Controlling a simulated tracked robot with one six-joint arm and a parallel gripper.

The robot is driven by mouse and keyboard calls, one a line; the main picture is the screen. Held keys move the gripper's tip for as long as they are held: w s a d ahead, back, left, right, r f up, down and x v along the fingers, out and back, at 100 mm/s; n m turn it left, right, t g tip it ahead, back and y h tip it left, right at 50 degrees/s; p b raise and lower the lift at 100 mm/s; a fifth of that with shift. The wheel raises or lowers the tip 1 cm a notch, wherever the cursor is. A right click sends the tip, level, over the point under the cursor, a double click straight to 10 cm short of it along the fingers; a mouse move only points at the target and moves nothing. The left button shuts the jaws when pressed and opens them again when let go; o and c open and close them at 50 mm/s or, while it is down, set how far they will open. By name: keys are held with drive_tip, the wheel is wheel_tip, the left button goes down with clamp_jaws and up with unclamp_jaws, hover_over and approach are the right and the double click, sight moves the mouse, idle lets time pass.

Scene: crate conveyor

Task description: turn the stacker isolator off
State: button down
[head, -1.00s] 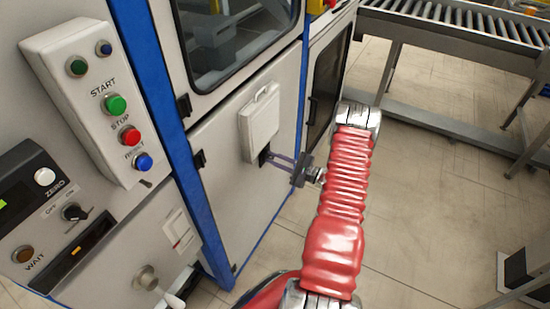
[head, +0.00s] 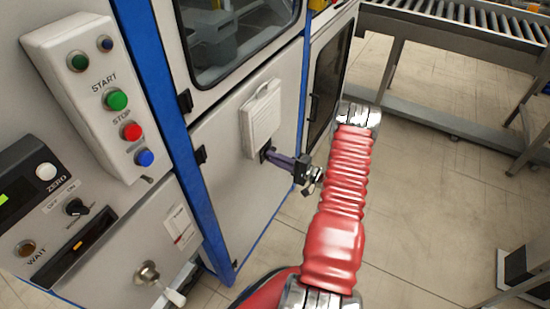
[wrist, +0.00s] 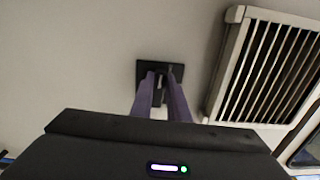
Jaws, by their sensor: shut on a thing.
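The isolator (wrist: 145,66) is a small black square plate on the pale cabinet wall, in the upper middle of the wrist view. My gripper (wrist: 162,82) has its two purple fingers at the plate, shut on its handle, of which only a narrow part shows between them. There the fingers hide most of the isolator. Its label and the handle's exact angle cannot be read.
A button box (head: 95,95), a panel with a selector knob (head: 75,208) and a blue post stand left. A roller conveyor (head: 450,20) is at the back right, above open floor.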

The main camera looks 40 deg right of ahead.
drive_tip(key=shift+a+f+n, duration=0.15)
drive_tip(key=shift+f+n, duration=0.1)
drive_tip(key=shift+n, duration=0.05)
drive_tip(key=c, duration=1.7)
unclamp_jaws()
drive_tip(key=shift+r, duration=0.1)
drive_tip(key=shift+s, duration=0.1)
drive_tip(key=v, duration=1.3)
drive_tip(key=shift+s, duration=0.3)
